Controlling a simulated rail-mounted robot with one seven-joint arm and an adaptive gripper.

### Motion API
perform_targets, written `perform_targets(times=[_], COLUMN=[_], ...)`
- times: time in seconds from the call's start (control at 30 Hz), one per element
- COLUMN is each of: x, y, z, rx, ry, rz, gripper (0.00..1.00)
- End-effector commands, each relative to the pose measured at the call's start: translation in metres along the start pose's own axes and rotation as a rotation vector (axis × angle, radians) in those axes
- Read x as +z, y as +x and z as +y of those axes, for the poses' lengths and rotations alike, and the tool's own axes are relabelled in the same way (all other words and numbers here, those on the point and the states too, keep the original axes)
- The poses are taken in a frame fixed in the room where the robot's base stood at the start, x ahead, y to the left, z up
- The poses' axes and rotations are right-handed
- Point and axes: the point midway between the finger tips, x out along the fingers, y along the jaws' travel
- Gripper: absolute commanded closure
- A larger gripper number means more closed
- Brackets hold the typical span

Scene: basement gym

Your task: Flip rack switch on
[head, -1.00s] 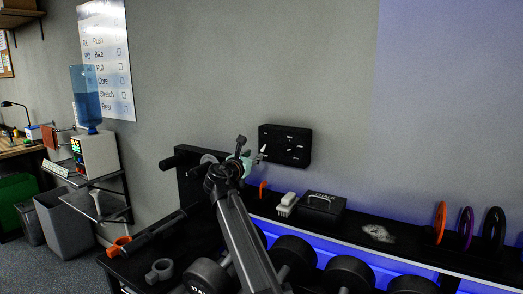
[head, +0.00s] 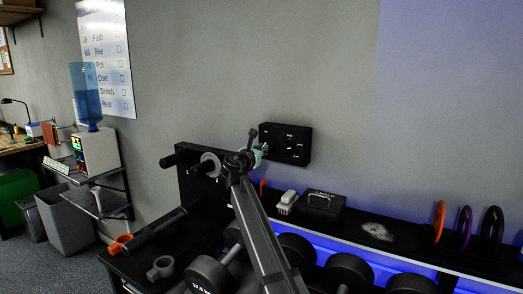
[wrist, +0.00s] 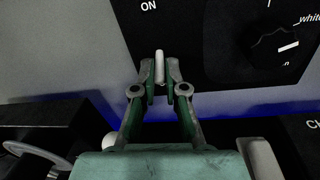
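The rack switch is a black panel (head: 291,144) on the grey wall above the rack. The wrist view shows its face (wrist: 205,62) with an "ON" label at the top. A pale toggle lever (wrist: 159,67) stands out below that label. My gripper (wrist: 159,80) has its two fingertips on either side of the lever, with only a narrow space between them. I cannot tell whether they press on it. In the head view my gripper (head: 260,147) is at the panel's left side and hides the lever. The lever's tilt is unclear.
A black knob (wrist: 272,45) sits right of the lever. Below the panel are a brush (head: 287,202), a black box (head: 321,205) and a chalk patch (head: 377,231) on the shelf. Dumbbells (head: 297,254) fill the rack under my arm. A bar (head: 150,232) lies at left.

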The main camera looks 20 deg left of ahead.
Motion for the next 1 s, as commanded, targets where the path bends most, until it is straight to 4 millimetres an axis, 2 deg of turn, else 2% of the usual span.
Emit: perform_targets(times=[0.57,1.0], x=[0.008,0.022], y=[-0.001,-0.002], z=[0.001,0.004], rx=[-0.010,-0.048], ry=[0.006,0.029], rz=[0.052,0.277], gripper=[1.00,1.00])
